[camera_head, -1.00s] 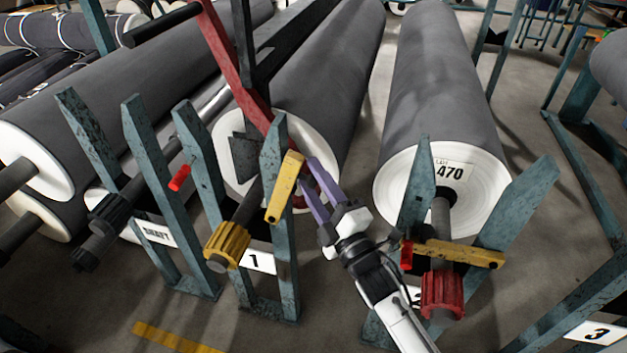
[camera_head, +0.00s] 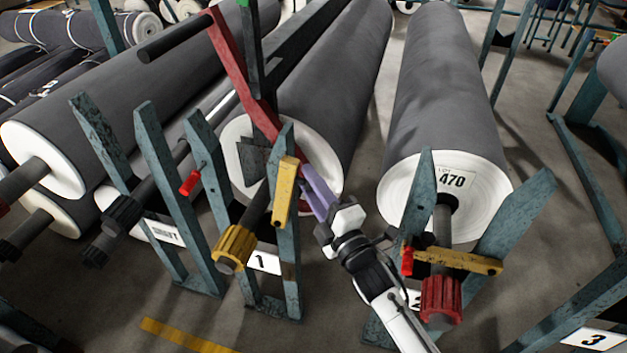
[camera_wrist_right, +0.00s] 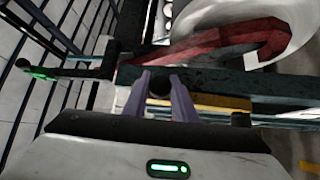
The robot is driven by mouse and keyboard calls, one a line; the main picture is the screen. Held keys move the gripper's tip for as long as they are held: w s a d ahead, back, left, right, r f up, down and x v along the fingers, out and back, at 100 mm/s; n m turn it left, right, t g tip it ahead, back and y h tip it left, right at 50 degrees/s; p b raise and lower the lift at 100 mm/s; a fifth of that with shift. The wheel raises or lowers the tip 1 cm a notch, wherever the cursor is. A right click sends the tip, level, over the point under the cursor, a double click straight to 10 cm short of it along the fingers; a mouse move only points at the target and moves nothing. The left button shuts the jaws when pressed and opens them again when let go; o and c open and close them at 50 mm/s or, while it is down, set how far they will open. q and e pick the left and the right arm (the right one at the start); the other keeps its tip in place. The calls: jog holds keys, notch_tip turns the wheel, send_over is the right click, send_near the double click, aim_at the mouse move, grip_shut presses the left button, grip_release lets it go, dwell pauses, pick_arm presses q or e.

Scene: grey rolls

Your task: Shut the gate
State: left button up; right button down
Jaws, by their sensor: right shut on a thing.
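The yellow gate bar (camera_head: 285,191) on stand 1 (camera_head: 289,255) stands nearly upright, swung up beside the right post. The roll shaft with its yellow knob (camera_head: 234,247) lies between that stand's two posts. My right gripper (camera_head: 309,176), with purple fingers, is at the upper part of the gate. In the right wrist view my fingers (camera_wrist_right: 160,88) are shut around a small dark round piece, with the yellow gate (camera_wrist_right: 212,101) just behind. The exact contact is partly hidden. My left gripper is not in view.
Stand 2 (camera_head: 424,200) at the right has its yellow bar (camera_head: 458,261) lying across its posts. A red arm (camera_head: 236,75) reaches down to the white end of the roll behind stand 1. A small red handle (camera_head: 189,183) hangs left of stand 1.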

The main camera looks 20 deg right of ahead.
jog(key=c, duration=1.5)
grip_release()
jog(key=v, duration=1)
jog(key=shift+s+d, duration=0.1)
jog(key=shift+s, duration=0.1)
